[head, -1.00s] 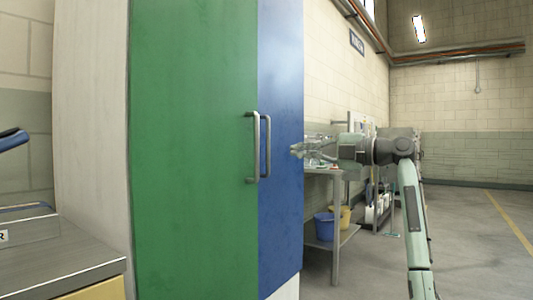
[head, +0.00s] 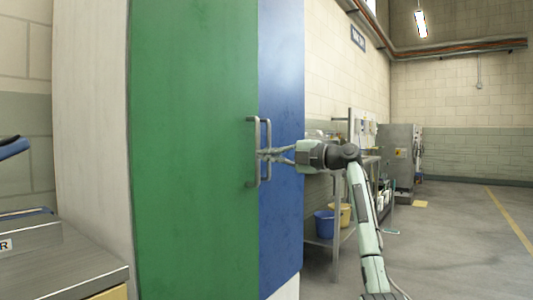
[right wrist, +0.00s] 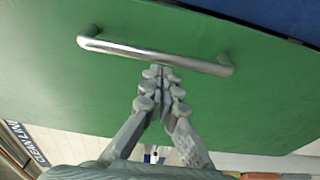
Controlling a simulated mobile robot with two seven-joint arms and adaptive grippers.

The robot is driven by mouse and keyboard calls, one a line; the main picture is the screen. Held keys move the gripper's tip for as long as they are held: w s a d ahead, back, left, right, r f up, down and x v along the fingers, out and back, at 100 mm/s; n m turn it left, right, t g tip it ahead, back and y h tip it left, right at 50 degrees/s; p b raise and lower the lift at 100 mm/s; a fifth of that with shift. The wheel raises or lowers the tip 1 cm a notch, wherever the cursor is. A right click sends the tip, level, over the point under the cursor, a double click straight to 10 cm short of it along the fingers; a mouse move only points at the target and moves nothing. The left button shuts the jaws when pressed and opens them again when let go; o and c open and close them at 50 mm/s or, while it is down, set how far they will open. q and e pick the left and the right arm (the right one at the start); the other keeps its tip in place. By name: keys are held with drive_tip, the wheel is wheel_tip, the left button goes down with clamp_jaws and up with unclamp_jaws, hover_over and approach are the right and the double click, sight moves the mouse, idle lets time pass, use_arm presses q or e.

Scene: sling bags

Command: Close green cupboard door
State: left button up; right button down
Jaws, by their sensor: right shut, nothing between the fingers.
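The green cupboard door (head: 190,150) fills the middle of the head view, beside the blue door (head: 281,90). The green door has a grey bar handle (head: 252,152); a second handle (head: 266,135) shows just right of it. I cannot tell how far the green door stands ajar. My right gripper (head: 264,155) is shut and empty, its fingertips near the handles. In the right wrist view, the shut fingers (right wrist: 163,72) point at the green door (right wrist: 60,70), close by its handle (right wrist: 150,52); touching or apart is unclear. My left gripper is out of view.
A metal shelf table (head: 325,242) with a blue bucket (head: 324,224) and a yellow bucket (head: 345,214) stands right of the cupboard. A grey worktop (head: 60,275) is at lower left. The floor (head: 460,240) at right is clear.

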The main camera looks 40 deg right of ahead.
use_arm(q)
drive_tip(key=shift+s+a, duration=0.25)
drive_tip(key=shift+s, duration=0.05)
use_arm(e)
drive_tip(key=shift+w, duration=0.2)
drive_tip(key=shift+d, duration=0.1)
